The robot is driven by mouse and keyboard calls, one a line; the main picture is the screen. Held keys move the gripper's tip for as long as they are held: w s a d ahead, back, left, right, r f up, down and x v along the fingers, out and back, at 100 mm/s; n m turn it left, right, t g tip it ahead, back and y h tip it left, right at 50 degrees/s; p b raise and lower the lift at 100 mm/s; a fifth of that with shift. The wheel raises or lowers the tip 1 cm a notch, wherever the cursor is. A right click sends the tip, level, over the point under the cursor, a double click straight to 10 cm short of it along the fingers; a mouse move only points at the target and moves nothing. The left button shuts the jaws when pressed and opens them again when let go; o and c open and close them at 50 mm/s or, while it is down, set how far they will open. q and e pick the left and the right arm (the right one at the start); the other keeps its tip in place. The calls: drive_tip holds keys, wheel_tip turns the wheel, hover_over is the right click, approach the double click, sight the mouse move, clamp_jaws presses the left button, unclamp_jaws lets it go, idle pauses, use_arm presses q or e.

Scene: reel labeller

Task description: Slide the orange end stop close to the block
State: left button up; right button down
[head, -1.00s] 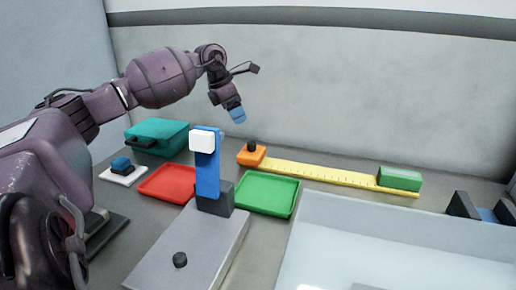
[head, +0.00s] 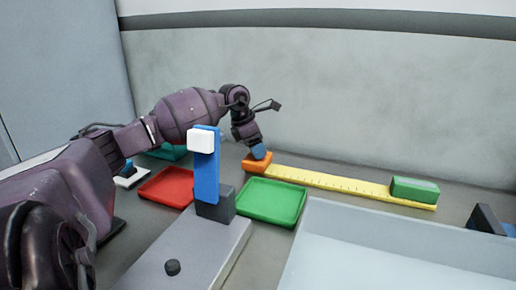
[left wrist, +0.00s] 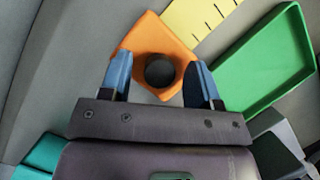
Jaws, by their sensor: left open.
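The orange end stop (head: 257,166) sits at the left end of the yellow ruler (head: 330,182). In the left wrist view the end stop (left wrist: 150,38) shows a round dark knob (left wrist: 160,70) on top. My left gripper (head: 259,152) is down at the end stop. In the left wrist view its blue fingertips (left wrist: 158,80) are apart, one on each side of the knob, with gaps between. The green block (head: 415,190) lies at the right end of the ruler, far from the end stop. My right gripper is not in view.
A green tray (head: 272,202) lies just in front of the ruler and a red tray (head: 167,187) to its left. A blue upright post with a white top (head: 207,165) stands on a grey base in front. A large pale bin (head: 400,245) fills the front right.

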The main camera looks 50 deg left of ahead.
use_arm(q)
clamp_jaws()
idle(0.3)
drive_tip(key=shift+d, duration=0.1)
